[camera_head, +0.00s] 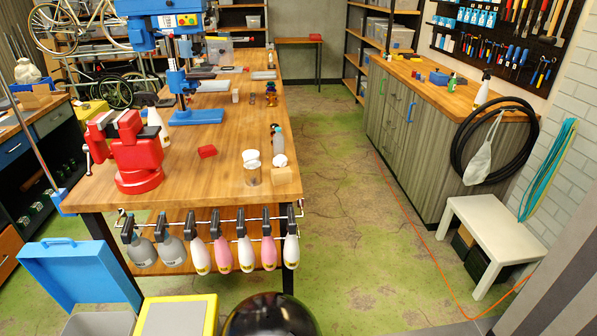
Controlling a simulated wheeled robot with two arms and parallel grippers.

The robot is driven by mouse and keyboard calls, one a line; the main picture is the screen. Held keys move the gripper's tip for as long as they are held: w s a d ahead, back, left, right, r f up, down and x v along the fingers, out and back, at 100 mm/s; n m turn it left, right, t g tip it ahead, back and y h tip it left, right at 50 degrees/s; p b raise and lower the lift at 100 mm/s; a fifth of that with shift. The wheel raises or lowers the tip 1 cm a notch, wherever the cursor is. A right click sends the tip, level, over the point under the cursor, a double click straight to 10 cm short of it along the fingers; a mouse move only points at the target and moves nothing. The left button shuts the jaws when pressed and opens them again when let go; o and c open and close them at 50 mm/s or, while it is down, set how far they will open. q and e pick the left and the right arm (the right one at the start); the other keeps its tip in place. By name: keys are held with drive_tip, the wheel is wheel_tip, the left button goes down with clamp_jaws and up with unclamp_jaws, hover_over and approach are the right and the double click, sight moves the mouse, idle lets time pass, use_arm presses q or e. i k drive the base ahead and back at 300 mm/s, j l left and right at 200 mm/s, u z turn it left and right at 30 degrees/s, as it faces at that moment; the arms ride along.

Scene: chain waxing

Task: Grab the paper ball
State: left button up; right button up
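A small white crumpled lump that looks like the paper ball (280,160) is near the right front corner of the long wooden workbench (215,160). It appears to rest on a small wooden block (286,175). Another white lump (251,157) tops a clear jar (252,175) just left of it; I cannot tell whether it is paper or a lid. Neither of my grippers is in view.
A red vise (137,155) and a blue drill press (185,85) stand on the bench. Several spray bottles (222,252) hang along its front edge. A blue open-lidded box (75,275) and a yellow-rimmed box (178,316) are in front. The floor (350,200) to the right is clear.

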sight(281, 160)
drive_tip(key=l+u, duration=0.35)
drive_tip(key=l, duration=1.4)
drive_tip(key=i+l+u, duration=0.1)
drive_tip(key=i+l, duration=0.15)
drive_tip(key=i+l+u, duration=0.1)
drive_tip(key=l, duration=0.3)
drive_tip(key=i+l+u, duration=0.1)
drive_tip(key=i+l, duration=0.25)
drive_tip(key=i+l+u, duration=0.1)
drive_tip(key=i, duration=0.4)
drive_tip(key=i+l+u, duration=0.1)
drive_tip(key=i, duration=0.4)
drive_tip(key=i+l+u, duration=0.1)
drive_tip(key=i+l, duration=0.2)
drive_tip(key=i, duration=0.2)
